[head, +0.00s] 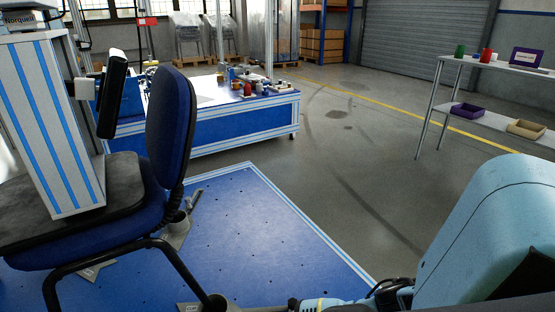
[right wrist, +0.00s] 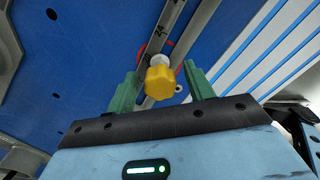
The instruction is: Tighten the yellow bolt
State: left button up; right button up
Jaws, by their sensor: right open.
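The yellow bolt (right wrist: 160,81) has a lobed yellow head and a pale collar behind it. It sits on a grey metal rail with scale marks, over the blue platform, in the right wrist view. My right gripper (right wrist: 161,82) is open, with one green finger on each side of the bolt head. A gap shows on both sides, so the fingers do not appear to touch it. In the head view my right arm fills the lower right corner, and its fingers and the bolt are not visible there. My left gripper is not in view.
A blue chair (head: 172,130) with a striped weight block (head: 48,120) on its seat stands on the blue platform (head: 245,225). A workbench (head: 215,132) stands behind it. A shelf table (head: 478,122) stands at the right. The floor between them is clear.

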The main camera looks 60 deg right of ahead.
jog(key=c, duration=1)
jog(key=m+p, duration=0.1)
jog(key=m, duration=0.2)
jog(key=shift+a+r, duration=0.1)
jog(key=shift+m, duration=0.6)
jog(key=shift+o, duration=0.2)
jog(key=shift+m+p, duration=0.45)
jog(key=shift+m, duration=1.55)
